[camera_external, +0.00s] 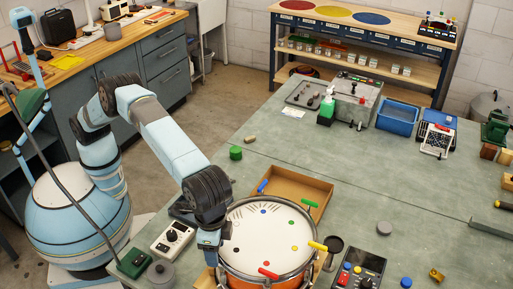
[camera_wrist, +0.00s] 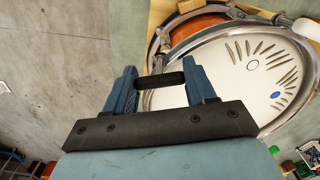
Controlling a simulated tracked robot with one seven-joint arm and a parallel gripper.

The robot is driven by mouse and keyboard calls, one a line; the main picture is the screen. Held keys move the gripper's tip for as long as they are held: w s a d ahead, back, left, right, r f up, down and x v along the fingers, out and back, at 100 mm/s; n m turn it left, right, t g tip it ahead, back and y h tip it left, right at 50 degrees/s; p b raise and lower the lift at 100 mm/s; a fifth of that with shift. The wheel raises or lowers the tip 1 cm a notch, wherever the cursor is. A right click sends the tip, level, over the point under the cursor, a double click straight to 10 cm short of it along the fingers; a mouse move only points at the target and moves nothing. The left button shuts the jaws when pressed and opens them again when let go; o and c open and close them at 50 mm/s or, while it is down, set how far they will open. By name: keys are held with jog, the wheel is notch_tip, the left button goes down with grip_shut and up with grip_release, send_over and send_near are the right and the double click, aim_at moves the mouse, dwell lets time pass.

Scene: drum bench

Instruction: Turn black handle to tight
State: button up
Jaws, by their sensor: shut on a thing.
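The drum (camera_external: 262,230) has a white head, a metal rim and an orange shell, and stands on the bench. The black handle (camera_wrist: 161,79) lies at the drum's edge, between the two blue fingers of my gripper (camera_wrist: 158,86) in the wrist view. My gripper is shut on it. In the external view my gripper (camera_external: 209,250) is at the drum's left edge and hides the black handle. Radiating dark marks (camera_wrist: 264,52) are printed on the head. No label reading tight is legible.
Around the rim are a blue handle (camera_external: 262,186), a green handle (camera_external: 309,203), a yellow handle (camera_external: 317,246) and a red handle (camera_external: 267,272). A cardboard tray (camera_external: 318,191) sits behind the drum. A grey control box (camera_external: 172,238) stands left of my gripper.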

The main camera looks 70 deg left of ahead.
jog(key=m, duration=0.5)
jog(key=shift+m, duration=0.3)
jog(key=m, duration=0.9)
jog(key=shift+w, duration=0.1)
jog(key=m, duration=0.4)
jog(key=shift+m, duration=0.3)
jog(key=m, duration=1.5)
jog(key=shift+r+m, duration=0.1)
jog(key=shift+m, duration=2.1)
